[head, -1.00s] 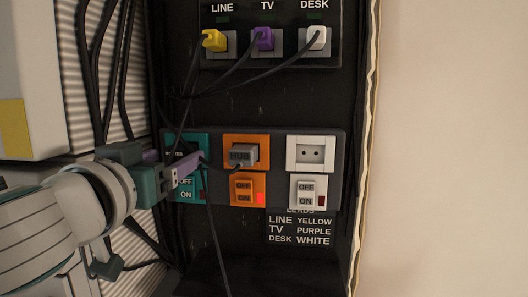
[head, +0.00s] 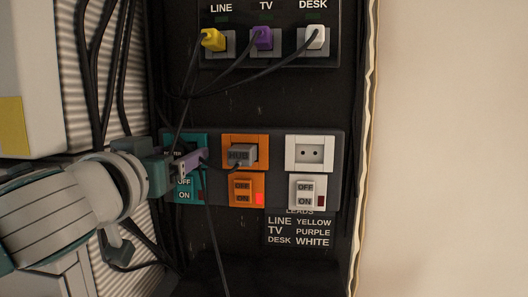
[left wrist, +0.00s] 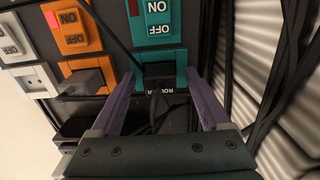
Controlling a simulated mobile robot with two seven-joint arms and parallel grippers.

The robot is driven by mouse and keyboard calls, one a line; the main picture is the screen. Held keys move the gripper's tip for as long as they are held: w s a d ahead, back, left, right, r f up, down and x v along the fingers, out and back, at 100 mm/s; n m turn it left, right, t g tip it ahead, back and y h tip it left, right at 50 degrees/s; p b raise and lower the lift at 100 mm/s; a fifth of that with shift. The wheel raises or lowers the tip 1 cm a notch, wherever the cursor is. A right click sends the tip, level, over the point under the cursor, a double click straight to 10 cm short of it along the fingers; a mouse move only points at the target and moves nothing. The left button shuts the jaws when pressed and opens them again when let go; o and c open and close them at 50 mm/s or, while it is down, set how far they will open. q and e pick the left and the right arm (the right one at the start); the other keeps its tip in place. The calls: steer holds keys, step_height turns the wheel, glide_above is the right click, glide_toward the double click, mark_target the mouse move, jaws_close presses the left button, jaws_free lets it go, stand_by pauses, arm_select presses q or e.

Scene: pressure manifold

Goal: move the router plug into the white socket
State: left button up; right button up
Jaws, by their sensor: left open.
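The router plug (left wrist: 158,76) is a black plug seated in the teal socket (left wrist: 178,58). In the head view the teal socket (head: 194,139) is at the left of the strip, and my gripper mostly hides the plug. My left gripper (head: 192,163) is in front of it. In the left wrist view the purple fingers of my left gripper (left wrist: 161,80) are open, one on each side of the plug. I cannot tell whether they touch it. The white socket (head: 310,153) at the right of the strip is empty. My right gripper is out of view.
A grey hub plug (head: 241,155) sits in the orange socket between the teal and white ones; its switch lamp glows red. Yellow, purple and white plugs (head: 317,38) fill the upper panel. Black cables hang across the left. The wall at the right is clear.

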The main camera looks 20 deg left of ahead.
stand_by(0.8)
arm_select(q)
steer(key=shift+c, duration=0.5)
jaws_close()
steer(key=shift+s, duration=0.15)
steer(key=shift+v, duration=2.9)
